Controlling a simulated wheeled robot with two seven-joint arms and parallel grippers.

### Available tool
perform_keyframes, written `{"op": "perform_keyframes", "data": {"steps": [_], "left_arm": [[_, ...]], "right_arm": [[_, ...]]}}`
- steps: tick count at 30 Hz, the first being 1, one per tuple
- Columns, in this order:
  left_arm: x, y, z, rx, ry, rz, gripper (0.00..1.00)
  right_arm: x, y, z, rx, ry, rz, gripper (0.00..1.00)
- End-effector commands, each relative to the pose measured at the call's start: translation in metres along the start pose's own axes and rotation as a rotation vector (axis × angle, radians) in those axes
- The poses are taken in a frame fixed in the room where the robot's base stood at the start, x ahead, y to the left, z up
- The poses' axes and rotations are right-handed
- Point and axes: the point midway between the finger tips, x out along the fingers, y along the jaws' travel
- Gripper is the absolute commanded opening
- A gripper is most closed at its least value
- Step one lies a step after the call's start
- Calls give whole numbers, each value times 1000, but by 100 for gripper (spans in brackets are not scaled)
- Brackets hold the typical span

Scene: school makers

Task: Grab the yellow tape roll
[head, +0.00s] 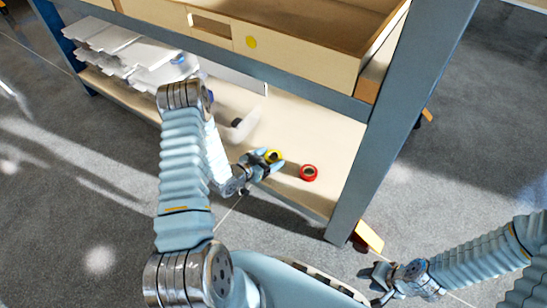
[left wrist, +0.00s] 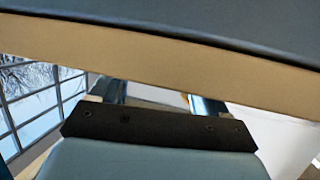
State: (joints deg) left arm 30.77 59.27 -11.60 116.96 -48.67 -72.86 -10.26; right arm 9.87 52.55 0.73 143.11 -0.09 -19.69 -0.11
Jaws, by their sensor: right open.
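The yellow tape roll (head: 273,156) lies on the lower shelf of the bench. My left gripper (head: 264,163) reaches in at the shelf's front edge, right at the roll, with its fingers spread apart. Part of the roll is hidden by the fingers, and I cannot tell whether they touch it. In the left wrist view, the two fingers (left wrist: 158,97) stand apart behind a pale board edge that hides their tips. My right gripper (head: 374,282) is open and empty, low over the floor at the right.
A red tape roll (head: 308,172) lies on the shelf (head: 325,138) just right of the yellow one. A blue bench post (head: 390,130) stands further right. White stacked sheets (head: 125,50) lie at the shelf's left. A wooden drawer (head: 290,45) overhangs above.

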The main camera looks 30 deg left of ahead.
Motion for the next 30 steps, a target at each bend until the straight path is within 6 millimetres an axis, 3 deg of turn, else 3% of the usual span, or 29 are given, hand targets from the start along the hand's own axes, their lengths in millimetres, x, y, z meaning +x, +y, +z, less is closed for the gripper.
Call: {"op": "perform_keyframes", "data": {"steps": [1, 8, 17, 23, 30], "left_arm": [[0, 0, 0, 0, 0, 0, 68], [0, 0, 0, 0, 0, 0, 34], [-1, 0, -4, 1, 1, -1, 34], [-9, -1, -31, 2, 4, -1, 34], [-70, 9, -73, 0, 0, -4, 34]], "right_arm": [[0, 0, 0, 0, 0, 0, 43], [0, 0, 0, 0, 0, 0, 43], [-1, 0, 0, 0, 0, 0, 43], [-8, -3, 0, 0, -2, 0, 43], [-22, -7, -1, 1, 2, 3, 43]]}}
